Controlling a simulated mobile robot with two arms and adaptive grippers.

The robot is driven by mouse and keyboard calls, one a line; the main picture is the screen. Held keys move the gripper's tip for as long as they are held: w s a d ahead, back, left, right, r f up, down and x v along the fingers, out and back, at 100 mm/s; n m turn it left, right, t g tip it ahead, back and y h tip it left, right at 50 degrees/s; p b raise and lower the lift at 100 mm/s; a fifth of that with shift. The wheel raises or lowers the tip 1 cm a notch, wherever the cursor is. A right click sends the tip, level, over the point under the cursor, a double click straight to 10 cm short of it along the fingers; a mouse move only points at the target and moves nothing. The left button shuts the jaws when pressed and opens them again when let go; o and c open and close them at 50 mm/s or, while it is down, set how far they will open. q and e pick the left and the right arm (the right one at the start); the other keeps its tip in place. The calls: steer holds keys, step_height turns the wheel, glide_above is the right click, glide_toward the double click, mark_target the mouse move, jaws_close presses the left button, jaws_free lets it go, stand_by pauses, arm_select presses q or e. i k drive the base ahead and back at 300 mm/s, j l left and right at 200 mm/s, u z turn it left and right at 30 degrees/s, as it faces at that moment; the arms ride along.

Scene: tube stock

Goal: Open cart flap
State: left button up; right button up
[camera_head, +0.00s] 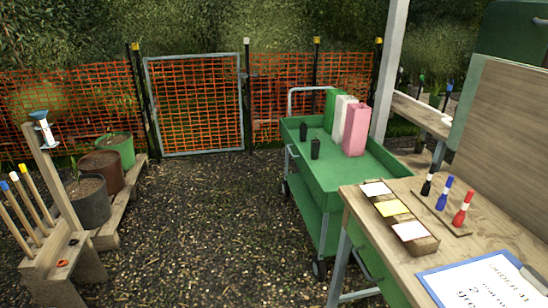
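A green cart (323,174) on dark wheels stands right of the middle, beside the wooden table. It has an upper tray, a lower shelf and a grey push handle (309,89) at its far end. The tray walls look upright. I cannot clearly tell which panel is the flap, and the table hides part of the cart's near right side. Neither of my grippers is in view.
The wooden table (458,247) at right holds a box of cards, colored markers and a clipboard (483,282). A wooden stand (52,259) and potted plants (92,200) are at left. A mesh gate (195,100) stands behind. The gravel in the middle is clear.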

mark_target(316, 186)
steer(key=i+l+z, duration=0.2)
steer(key=i, duration=0.85)
steer(key=i+j+z, duration=0.2)
steer(key=z, duration=0.2)
steer(key=i+j+z, duration=0.2)
steer(key=z, duration=0.2)
